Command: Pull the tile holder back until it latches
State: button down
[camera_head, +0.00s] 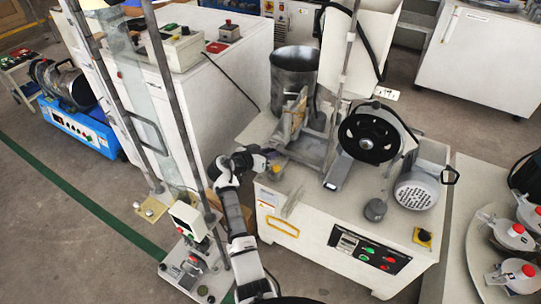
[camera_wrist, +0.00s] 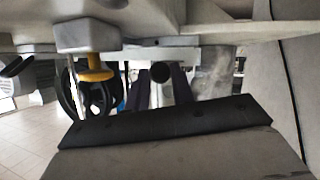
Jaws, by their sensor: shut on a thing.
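The tile holder (camera_head: 293,118) looks like an upright, pale brownish plate in a frame on top of the white test machine (camera_head: 320,222), left of its dark wheel (camera_head: 369,138). My gripper (camera_head: 272,160) is at the machine's left top edge, low and in front of the holder. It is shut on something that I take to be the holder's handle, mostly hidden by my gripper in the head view. The wrist view shows dark fingers (camera_wrist: 161,92) near a round black knob (camera_wrist: 160,72). I cannot tell whether the holder is latched.
A yellow knob (camera_wrist: 95,70) under a grey block is close by in the wrist view. A metal hopper (camera_head: 294,75) stands behind the holder. A motor (camera_head: 417,190) sits at the right. A white cabinet (camera_head: 190,95) and grey posts stand left of my arm.

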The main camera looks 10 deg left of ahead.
jog(key=c, duration=1.2)
grip_release()
notch_tip(320, 180, up, 20)
jog(key=p, duration=0.1)
jog(key=shift+s, duration=0.1)
